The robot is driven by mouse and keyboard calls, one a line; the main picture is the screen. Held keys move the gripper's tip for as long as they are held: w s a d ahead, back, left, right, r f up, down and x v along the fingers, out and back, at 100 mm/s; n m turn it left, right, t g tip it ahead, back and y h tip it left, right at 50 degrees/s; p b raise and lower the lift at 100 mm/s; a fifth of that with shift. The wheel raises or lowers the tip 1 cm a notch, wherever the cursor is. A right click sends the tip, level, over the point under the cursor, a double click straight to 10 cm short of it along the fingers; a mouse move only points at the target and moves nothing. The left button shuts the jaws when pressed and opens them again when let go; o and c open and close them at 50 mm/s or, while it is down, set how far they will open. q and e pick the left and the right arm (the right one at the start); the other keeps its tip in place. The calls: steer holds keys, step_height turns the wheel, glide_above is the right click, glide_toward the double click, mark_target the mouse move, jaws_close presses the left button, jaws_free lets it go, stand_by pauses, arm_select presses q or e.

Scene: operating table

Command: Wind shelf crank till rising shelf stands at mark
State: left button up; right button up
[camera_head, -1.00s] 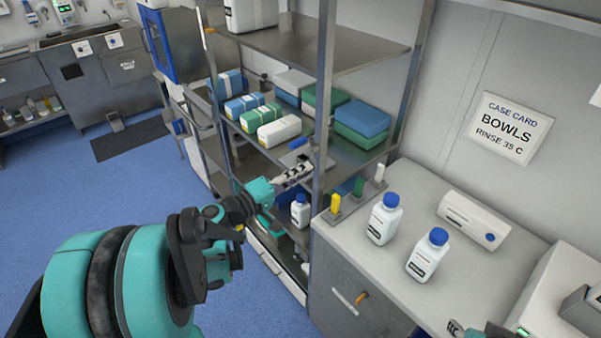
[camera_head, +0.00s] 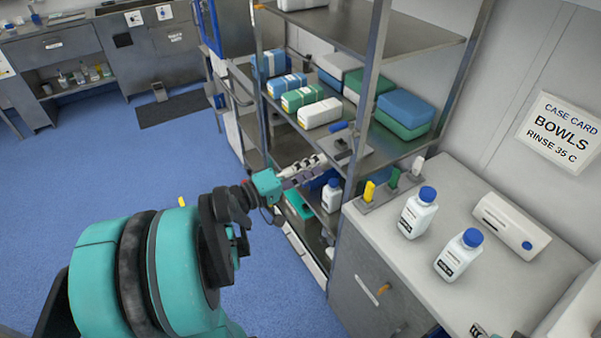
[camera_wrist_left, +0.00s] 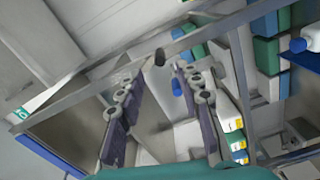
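A grey plate (camera_head: 352,150) with a blue handle (camera_head: 338,127), which looks like the shelf crank, is at the front edge of the middle shelf (camera_head: 400,143) of a metal rack. I cannot tell which shelf rises, and I make out no height mark. My left gripper (camera_head: 318,162) is beside the plate, below the blue handle. In the left wrist view its two fingers (camera_wrist_left: 158,98) are apart, with a blue grip (camera_wrist_left: 176,87) and a dark round post (camera_wrist_left: 160,57) seen between and beyond them. Contact is unclear. Only a small piece, possibly of my right gripper (camera_head: 478,330), shows at the bottom edge.
Wrapped packs (camera_head: 320,112) and blue and green boxes (camera_head: 405,108) lie on the middle shelf. A bottle (camera_head: 331,195) stands lower in the rack. The counter (camera_head: 520,265) at right holds two blue-capped bottles (camera_head: 418,212). The blue floor (camera_head: 90,170) at left is open.

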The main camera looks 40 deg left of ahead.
mark_target(336, 158)
arm_select(q)
steer(key=shift+v, duration=2.25)
arm_select(e)
steer(key=shift+r+p, duration=0.35)
arm_select(q)
steer(key=w+m+p, duration=0.1)
steer(key=w+m, duration=0.1)
steer(key=m, duration=0.2)
steer(key=w+d+m+p, duration=0.1)
steer(key=m, duration=0.4)
steer(key=w+d+m+p, duration=0.1)
steer(key=w+m, duration=0.1)
steer(key=m, duration=0.3)
steer(key=shift+w+d+r, duration=0.15)
steer(key=shift+w, duration=0.15)
steer(key=shift+w+d, duration=0.1)
steer(key=shift+w, duration=0.05)
steer(key=shift+m, duration=0.3)
steer(key=x, duration=0.6)
steer(key=shift+w+b, duration=0.1)
steer(key=shift+b, duration=0.2)
steer(key=shift+x, duration=0.75)
arm_select(e)
steer(key=shift+r, duration=1.1)
